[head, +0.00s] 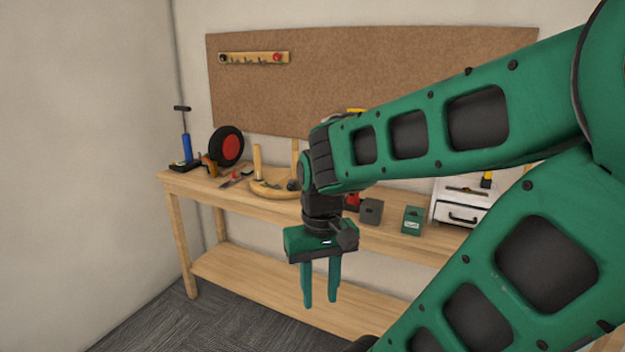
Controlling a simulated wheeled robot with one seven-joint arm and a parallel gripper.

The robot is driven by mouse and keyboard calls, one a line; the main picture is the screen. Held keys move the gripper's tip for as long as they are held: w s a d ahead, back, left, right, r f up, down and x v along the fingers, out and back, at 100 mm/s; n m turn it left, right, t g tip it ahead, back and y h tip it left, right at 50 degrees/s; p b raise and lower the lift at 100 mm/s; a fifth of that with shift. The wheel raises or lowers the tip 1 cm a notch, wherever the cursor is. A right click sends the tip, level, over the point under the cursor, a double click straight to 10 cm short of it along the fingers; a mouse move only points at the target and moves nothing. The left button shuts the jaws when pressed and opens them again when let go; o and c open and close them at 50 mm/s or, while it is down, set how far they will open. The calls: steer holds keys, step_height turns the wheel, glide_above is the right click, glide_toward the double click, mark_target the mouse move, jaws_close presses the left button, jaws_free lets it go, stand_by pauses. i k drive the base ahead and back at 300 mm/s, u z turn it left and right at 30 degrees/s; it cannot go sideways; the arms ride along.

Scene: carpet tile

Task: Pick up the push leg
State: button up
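My gripper (320,302) hangs pointing down in front of the workbench. Its two green fingers are apart with nothing between them. No thing here can be clearly told as the push leg. A wooden piece (270,188) with a curved base and upright posts is on the bench top behind my gripper, to its left; my arm may hide part of it. A blue hand pump (187,148) with a dark handle stands at the bench's left end.
The wooden workbench (185,182) has a lower shelf (230,275) that looks bare where visible. A black wheel with red hub (228,147), a grey block (371,212), a green box (412,220) and a white drawer unit (462,212) are on top. My arm covers the right side.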

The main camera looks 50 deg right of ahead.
mark_target(295, 154)
steer(key=k, duration=0.65)
steer(key=z, duration=0.3)
steer(key=i, duration=1.5)
steer(key=u, duration=0.05)
